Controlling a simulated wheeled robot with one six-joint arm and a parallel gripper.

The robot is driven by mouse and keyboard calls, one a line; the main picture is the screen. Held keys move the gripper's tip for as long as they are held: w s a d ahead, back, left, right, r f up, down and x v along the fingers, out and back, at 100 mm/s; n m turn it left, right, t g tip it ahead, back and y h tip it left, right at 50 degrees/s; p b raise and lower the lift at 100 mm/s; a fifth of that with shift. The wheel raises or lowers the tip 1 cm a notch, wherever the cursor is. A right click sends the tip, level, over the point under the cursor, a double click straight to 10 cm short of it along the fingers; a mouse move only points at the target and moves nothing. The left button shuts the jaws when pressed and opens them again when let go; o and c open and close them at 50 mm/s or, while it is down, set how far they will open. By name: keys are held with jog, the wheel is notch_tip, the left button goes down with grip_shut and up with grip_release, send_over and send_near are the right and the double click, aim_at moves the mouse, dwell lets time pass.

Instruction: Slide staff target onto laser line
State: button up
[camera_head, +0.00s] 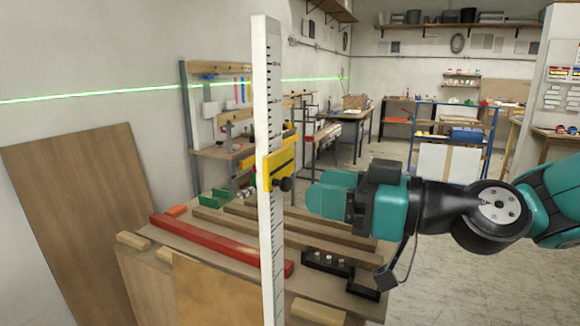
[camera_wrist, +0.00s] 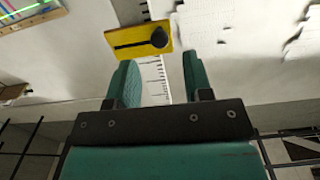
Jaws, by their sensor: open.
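A white graduated staff (camera_head: 268,100) stands upright in the middle of the head view. A yellow target (camera_head: 279,165) with a dark slot and a black knob (camera_head: 284,184) sits on it. The green laser line (camera_head: 120,92) runs along the left and back wall, above the target in this view. My gripper (camera_head: 312,200) is beside the staff, to the right of the target and slightly below it. In the wrist view the target (camera_wrist: 138,40) and its knob (camera_wrist: 159,37) lie beyond my open, empty fingers (camera_wrist: 155,75); the staff (camera_wrist: 152,70) shows between them.
A wooden bench (camera_head: 225,240) below holds a red bar (camera_head: 215,243), wooden strips and a black holder (camera_head: 340,268). A brown board (camera_head: 85,200) leans on the left wall. Work tables and a blue rack (camera_head: 455,130) stand farther back. Open floor (camera_head: 480,275) shows at right.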

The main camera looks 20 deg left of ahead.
aim_at(290, 184)
jog(key=a, duration=0.2)
jog(key=a+p, duration=0.1)
jog(key=a, duration=0.2)
jog(key=shift+w+a, duration=0.25)
jog(key=shift+a, duration=0.05)
